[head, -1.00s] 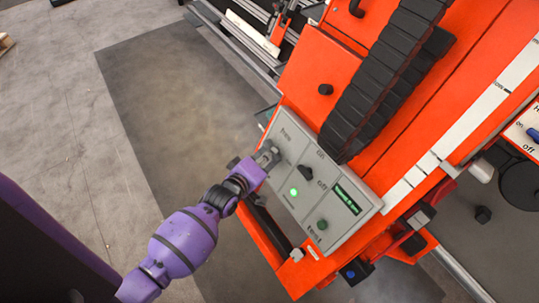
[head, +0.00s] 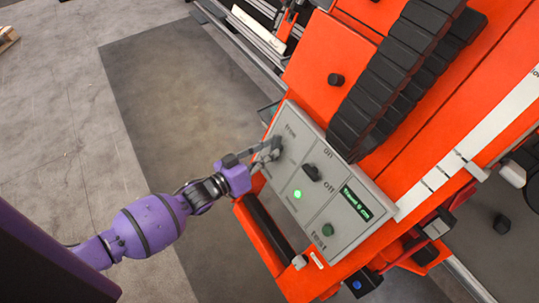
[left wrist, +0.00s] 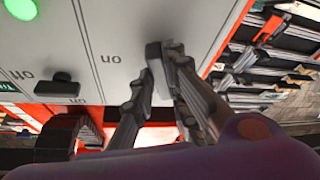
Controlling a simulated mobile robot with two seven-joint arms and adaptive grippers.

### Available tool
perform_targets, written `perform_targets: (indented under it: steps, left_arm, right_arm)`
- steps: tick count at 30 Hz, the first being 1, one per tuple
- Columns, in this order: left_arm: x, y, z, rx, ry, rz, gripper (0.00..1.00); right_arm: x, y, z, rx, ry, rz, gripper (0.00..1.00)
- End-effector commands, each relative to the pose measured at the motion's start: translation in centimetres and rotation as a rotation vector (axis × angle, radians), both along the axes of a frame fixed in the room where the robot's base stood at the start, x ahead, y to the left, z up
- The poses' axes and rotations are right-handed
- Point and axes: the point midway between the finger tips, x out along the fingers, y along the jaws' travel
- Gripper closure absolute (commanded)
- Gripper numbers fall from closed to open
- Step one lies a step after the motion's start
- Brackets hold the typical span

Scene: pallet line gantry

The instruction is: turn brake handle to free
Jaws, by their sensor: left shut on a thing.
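A grey control panel (head: 345,222) is fixed on the orange machine, with "free", "on", "off" and "test" printed on it. My left gripper (head: 272,150) is at the panel's upper left part, just below the word "free". It is shut on the small grey brake handle, which its fingers mostly hide in the head view. In the left wrist view the handle (left wrist: 154,55) shows as a grey block between the fingertips, against the panel face. The handle's exact angle cannot be told. My right gripper is not in view.
Beside the handle are a black switch (head: 311,173), a lit green lamp (head: 297,194), a green-text display (head: 355,201) and a green test button (head: 327,230). A black cable chain (head: 395,75) runs above the panel. Open floor (head: 150,110) lies to the left.

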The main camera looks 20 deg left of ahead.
Motion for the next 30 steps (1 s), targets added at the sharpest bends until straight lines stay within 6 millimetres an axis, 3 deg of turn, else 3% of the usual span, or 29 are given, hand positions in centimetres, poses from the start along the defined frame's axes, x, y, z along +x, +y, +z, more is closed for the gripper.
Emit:
perform_targets:
  steps: [13, 30]
  left_arm:
    - [0.2, 0.4, -0.2, 0.217, -0.166, -0.145, 1.00]
    - [0.3, 0.5, -0.1, 0.278, -0.216, -0.187, 1.00]
  right_arm:
    - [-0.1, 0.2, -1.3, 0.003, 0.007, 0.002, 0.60]
    - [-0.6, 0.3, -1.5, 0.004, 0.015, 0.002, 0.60]
